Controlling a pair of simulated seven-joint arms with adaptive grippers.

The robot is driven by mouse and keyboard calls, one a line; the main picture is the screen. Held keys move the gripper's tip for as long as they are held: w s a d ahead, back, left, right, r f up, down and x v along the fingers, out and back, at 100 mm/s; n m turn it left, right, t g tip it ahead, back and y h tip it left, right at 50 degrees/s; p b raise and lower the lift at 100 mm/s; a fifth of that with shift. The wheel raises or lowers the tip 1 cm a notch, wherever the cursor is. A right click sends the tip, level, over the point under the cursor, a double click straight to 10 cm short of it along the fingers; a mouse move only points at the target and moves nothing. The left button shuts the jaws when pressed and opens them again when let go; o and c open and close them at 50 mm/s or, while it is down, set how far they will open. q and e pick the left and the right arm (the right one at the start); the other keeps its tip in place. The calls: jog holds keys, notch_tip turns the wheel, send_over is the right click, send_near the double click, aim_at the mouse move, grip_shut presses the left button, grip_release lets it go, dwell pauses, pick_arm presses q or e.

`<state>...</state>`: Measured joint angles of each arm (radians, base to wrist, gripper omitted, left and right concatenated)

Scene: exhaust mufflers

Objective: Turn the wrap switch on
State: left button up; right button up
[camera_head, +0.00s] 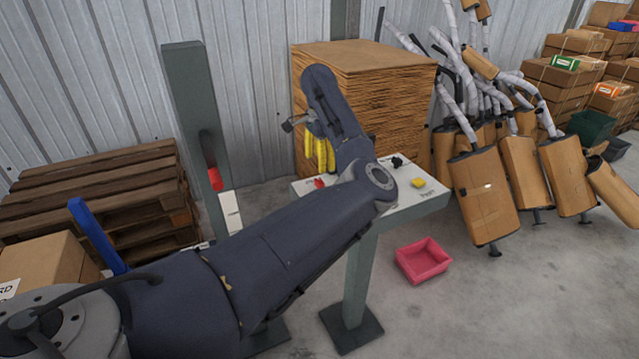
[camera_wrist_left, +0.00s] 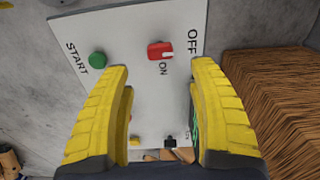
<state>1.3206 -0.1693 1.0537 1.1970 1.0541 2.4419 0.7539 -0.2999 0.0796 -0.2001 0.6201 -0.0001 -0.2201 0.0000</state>
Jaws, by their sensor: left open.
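A pale control panel (camera_head: 352,190) stands on a grey post in the head view, partly hidden by my left arm. A red switch (camera_wrist_left: 160,50) sits on it between printed ON and OFF, and also shows in the head view (camera_head: 319,183). A green START button (camera_wrist_left: 97,60) is left of it. A black knob (camera_head: 397,161) and a yellow button (camera_head: 417,183) are at the panel's other end. I cannot read which control is marked wrap. My left gripper (camera_head: 318,155), with yellow fingers, is open and empty above the panel, the red switch showing between its fingertips.
A tall grey post (camera_head: 188,100) with a red part stands left of the panel. A cardboard stack (camera_head: 365,60) is behind it. A pink bin (camera_head: 423,260) is on the floor. Wrapped mufflers (camera_head: 485,190) lean at right; wooden pallets (camera_head: 100,195) lie at left.

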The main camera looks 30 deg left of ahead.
aim_at(319, 181)
pick_arm(q)
notch_tip(319, 181, down, 8)
jog(key=shift+f, duration=0.25)
dwell(0.5)
jog(key=c, duration=1.2)
